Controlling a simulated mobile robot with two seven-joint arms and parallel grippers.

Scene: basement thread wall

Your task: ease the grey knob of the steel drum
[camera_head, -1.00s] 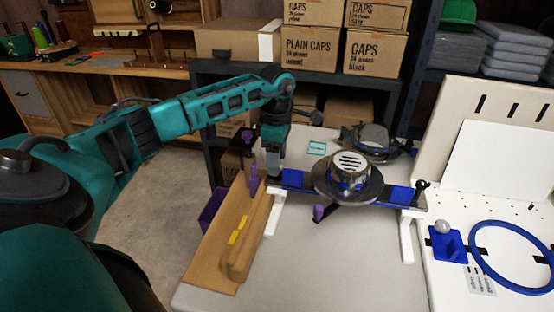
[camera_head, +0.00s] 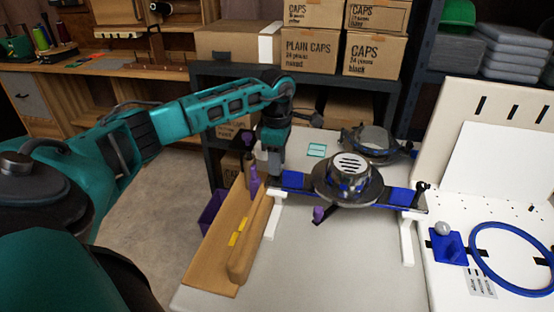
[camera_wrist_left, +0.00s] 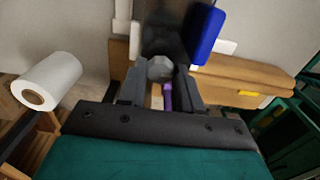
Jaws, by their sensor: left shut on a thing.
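The steel drum (camera_head: 349,164) is a round, vented metal body on a dark round flange. It sits between two blue-padded arms on a white-legged stand on the light table. My left gripper (camera_head: 275,180) is at the left end of this stand, pointing down. In the left wrist view a faceted grey knob (camera_wrist_left: 160,68) sits between the fingers of my left gripper (camera_wrist_left: 160,77), which are shut on it. The head view does not show this knob, as the gripper covers it. My right gripper is not in view.
A wooden tray (camera_head: 213,272) with a yellow strip lies left of the stand. Purple pegs stand near the gripper and under the drum. A blue ring (camera_head: 512,286) and a blue block with a grey ball (camera_head: 442,228) are at right. The front table is clear.

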